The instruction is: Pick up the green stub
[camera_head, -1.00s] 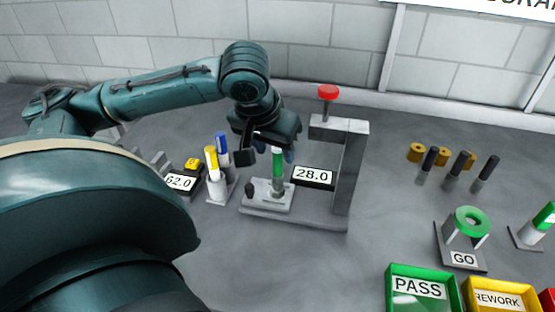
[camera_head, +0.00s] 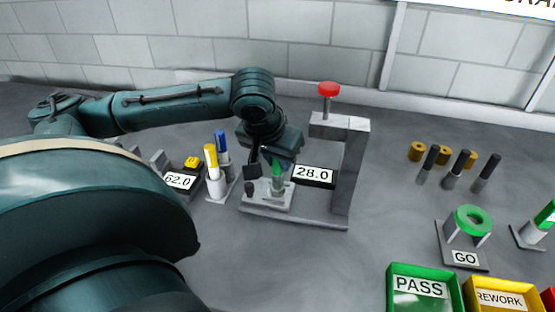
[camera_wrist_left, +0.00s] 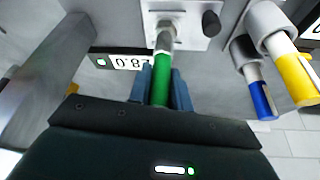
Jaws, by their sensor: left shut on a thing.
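The green stub (camera_head: 277,174) stands upright in the grey holder block (camera_head: 268,203) on the base of a press-like stand. My left gripper (camera_head: 272,172) has come down over it from above and is shut on its green part. In the left wrist view the green stub (camera_wrist_left: 162,78) lies between the two blue-grey fingers of my left gripper (camera_wrist_left: 162,88). Its lower end meets the holder, and its top is hidden by my gripper. My right gripper is not in view.
The stand (camera_head: 350,165) with a red knob (camera_head: 328,89) rises just right of my gripper. A 28.0 display (camera_head: 314,175) sits behind the holder. Yellow (camera_head: 211,158) and blue (camera_head: 222,146) stubs stand close left. A GO gauge (camera_head: 463,250) and a PASS bin (camera_head: 420,285) are right.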

